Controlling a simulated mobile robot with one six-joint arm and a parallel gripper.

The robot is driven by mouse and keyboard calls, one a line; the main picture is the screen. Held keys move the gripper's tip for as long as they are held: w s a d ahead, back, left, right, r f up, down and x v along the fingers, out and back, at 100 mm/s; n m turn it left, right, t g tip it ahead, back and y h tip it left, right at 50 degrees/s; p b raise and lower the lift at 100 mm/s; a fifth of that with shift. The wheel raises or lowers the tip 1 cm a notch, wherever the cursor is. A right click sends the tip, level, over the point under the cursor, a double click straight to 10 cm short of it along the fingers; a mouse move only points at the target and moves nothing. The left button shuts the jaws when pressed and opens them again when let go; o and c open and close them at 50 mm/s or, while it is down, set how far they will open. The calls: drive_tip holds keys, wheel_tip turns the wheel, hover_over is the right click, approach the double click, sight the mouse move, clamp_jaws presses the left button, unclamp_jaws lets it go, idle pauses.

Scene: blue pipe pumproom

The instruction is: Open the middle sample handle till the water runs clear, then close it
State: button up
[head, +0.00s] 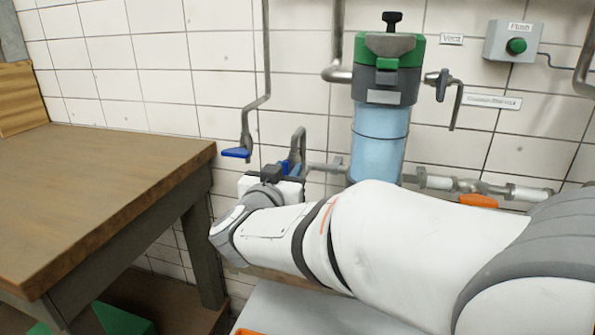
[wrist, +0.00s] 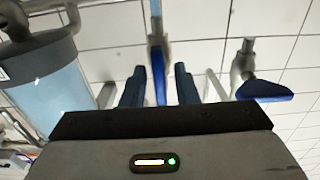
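The middle sample handle (wrist: 158,78) is a blue lever on a grey pipe, seen in the wrist view. My gripper (wrist: 161,72) has its two dark blue fingers on either side of this lever, with a gap showing on both sides. The fingers are apart and not closed on it. In the head view my gripper (head: 290,168) is at the bent tap pipe (head: 299,140), and my wrist hides most of the lever there. No running water is visible.
Another blue handle (head: 236,153) hangs at the left; it shows in the wrist view (wrist: 264,91). A blue filter housing (head: 379,140) with a green top stands right of my gripper. An orange handle (head: 478,200) is farther right. A wooden table (head: 100,190) is at left.

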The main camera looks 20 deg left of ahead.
clamp_jaws()
drive_tip(key=shift+m, duration=0.3)
drive_tip(key=m+b, duration=0.1)
drive_tip(key=m, duration=0.2)
drive_tip(key=shift+d+f, duration=0.1)
drive_tip(key=m+b, duration=0.2)
drive_tip(key=m, duration=0.2)
drive_tip(key=shift+d+f+m, duration=0.1)
drive_tip(key=shift+f+m, duration=0.05)
drive_tip(key=shift+m, duration=0.15)
drive_tip(key=shift+d+f+m+b, duration=0.1)
drive_tip(key=shift+m+b, duration=1.55)
drive_tip(key=shift+m, duration=0.8)
drive_tip(key=shift+f+m+b, duration=0.1)
drive_tip(key=shift+m+b, duration=1.5)
drive_tip(key=shift+m, duration=0.85)
drive_tip(key=shift+r, duration=0.1)
